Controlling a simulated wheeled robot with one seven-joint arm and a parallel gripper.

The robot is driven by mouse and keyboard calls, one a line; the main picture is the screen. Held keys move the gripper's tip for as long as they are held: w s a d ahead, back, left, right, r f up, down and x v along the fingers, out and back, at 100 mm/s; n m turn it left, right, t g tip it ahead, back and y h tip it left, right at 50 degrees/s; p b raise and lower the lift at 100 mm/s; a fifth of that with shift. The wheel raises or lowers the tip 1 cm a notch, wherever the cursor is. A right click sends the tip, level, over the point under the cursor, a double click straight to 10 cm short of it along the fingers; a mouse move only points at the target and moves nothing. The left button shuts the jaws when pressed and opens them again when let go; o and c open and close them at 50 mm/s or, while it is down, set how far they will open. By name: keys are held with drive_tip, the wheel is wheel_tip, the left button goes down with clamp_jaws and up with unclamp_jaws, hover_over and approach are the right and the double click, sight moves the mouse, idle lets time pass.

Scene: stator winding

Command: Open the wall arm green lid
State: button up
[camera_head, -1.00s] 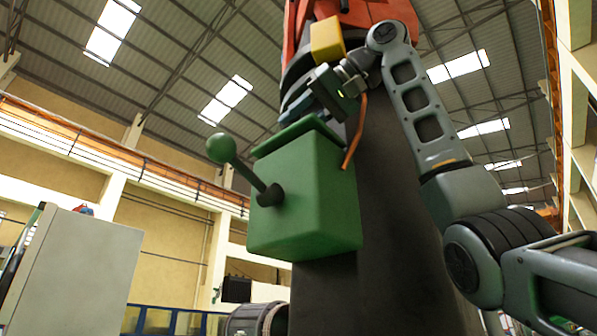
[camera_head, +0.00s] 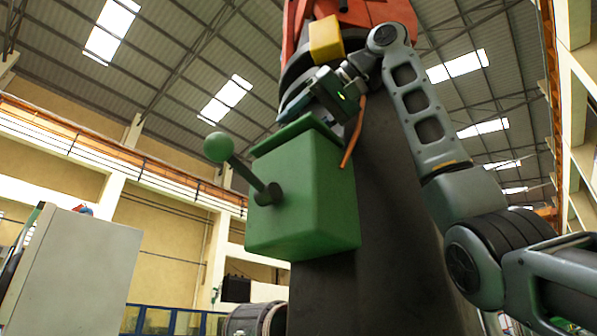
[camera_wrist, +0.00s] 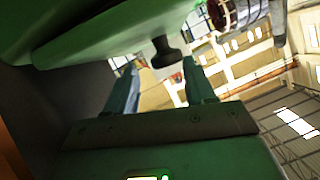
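A green box (camera_head: 312,205) is fixed to the dark grey column of the wall arm, with a green lid (camera_head: 297,130) on top. The lid looks down or nearly so; any gap under it is hard to tell. A lever with a green ball knob (camera_head: 217,147) sticks out from the box's left face. My gripper (camera_head: 290,106) is just above and behind the lid, fingers pointing left. In the wrist view, its two bluish fingers (camera_wrist: 162,88) stand apart with nothing between them. The lid's green edge (camera_wrist: 120,42) and the lever's dark base (camera_wrist: 167,53) show beyond them.
The wall arm's dark column (camera_head: 395,240) rises behind the box, with an orange part (camera_head: 365,12) on top. A grey cabinet (camera_head: 75,270) stands at lower left. Space left of the box is open.

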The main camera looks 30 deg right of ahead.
drive_tip(key=shift+o, duration=0.5)
drive_tip(key=shift+s+a+r, duration=0.1)
drive_tip(key=b+v, duration=0.1)
drive_tip(key=v, duration=0.6)
drive_tip(key=shift+s+d+b, duration=0.2)
drive_tip(key=shift+s+b, duration=0.05)
drive_tip(key=shift+b, duration=0.05)
